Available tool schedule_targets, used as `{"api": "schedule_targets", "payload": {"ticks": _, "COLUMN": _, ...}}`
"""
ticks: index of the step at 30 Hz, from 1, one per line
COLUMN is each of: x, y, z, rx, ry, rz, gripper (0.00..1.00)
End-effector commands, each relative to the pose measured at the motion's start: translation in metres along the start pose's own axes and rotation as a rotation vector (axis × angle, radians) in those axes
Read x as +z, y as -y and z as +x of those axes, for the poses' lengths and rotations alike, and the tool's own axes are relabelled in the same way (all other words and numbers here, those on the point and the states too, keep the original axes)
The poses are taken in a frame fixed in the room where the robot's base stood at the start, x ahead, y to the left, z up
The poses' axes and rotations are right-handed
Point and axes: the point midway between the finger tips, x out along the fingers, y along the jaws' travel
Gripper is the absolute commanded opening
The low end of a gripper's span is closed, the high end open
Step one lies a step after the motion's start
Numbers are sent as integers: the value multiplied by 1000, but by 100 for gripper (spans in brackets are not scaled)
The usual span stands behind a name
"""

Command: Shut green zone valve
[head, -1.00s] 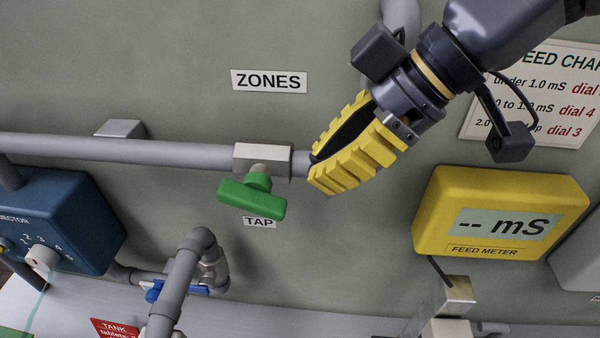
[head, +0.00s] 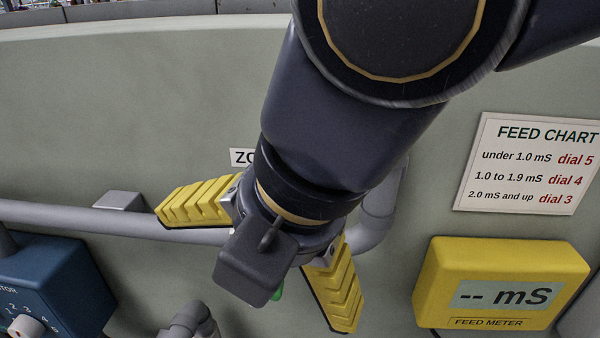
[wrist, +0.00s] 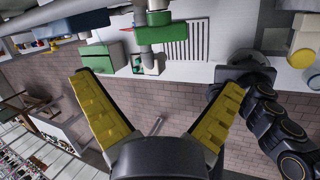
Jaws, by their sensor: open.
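The green valve handle is mostly hidden behind my gripper in the head view; only a small green bit (head: 278,293) shows below my wrist. A green bar (wrist: 90,24) at the top of the wrist view looks like the same handle, beyond the fingertips. My gripper (head: 252,272) is open and empty, its two yellow fingers spread wide in front of the grey pipe (head: 60,214). In the wrist view my gripper (wrist: 160,82) has nothing between its fingers. I cannot tell whether a finger touches the pipe. The ZONES label (head: 241,157) is partly covered by my arm.
A blue dial box (head: 60,285) is at lower left. A yellow feed meter (head: 500,285) and a feed chart (head: 530,165) are at right. Another grey pipe (head: 188,320) rises at the bottom. The wall at upper left is clear.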

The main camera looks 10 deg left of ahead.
Motion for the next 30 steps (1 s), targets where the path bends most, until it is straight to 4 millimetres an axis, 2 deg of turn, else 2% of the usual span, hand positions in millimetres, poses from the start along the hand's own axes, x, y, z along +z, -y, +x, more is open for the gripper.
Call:
{"api": "schedule_targets", "payload": {"ticks": 3, "x": 10, "y": 1, "z": -10, "rx": 22, "ry": 81, "rz": -158, "gripper": 98}}
{"api": "schedule_targets", "payload": {"ticks": 8, "x": 16, "y": 1, "z": -10, "rx": 23, "ry": 123, "rz": -228, "gripper": 98}}
{"api": "schedule_targets", "payload": {"ticks": 11, "x": 18, "y": 0, "z": -2, "rx": 21, "ry": 124, "rz": -227, "gripper": 98}}
{"api": "schedule_targets", "payload": {"ticks": 22, "x": 23, "y": -1, "z": 48, "rx": 19, "ry": 121, "rz": -226, "gripper": 98}}
{"api": "schedule_targets", "payload": {"ticks": 30, "x": 25, "y": -2, "z": 64, "rx": 24, "ry": 122, "rz": -224, "gripper": 98}}
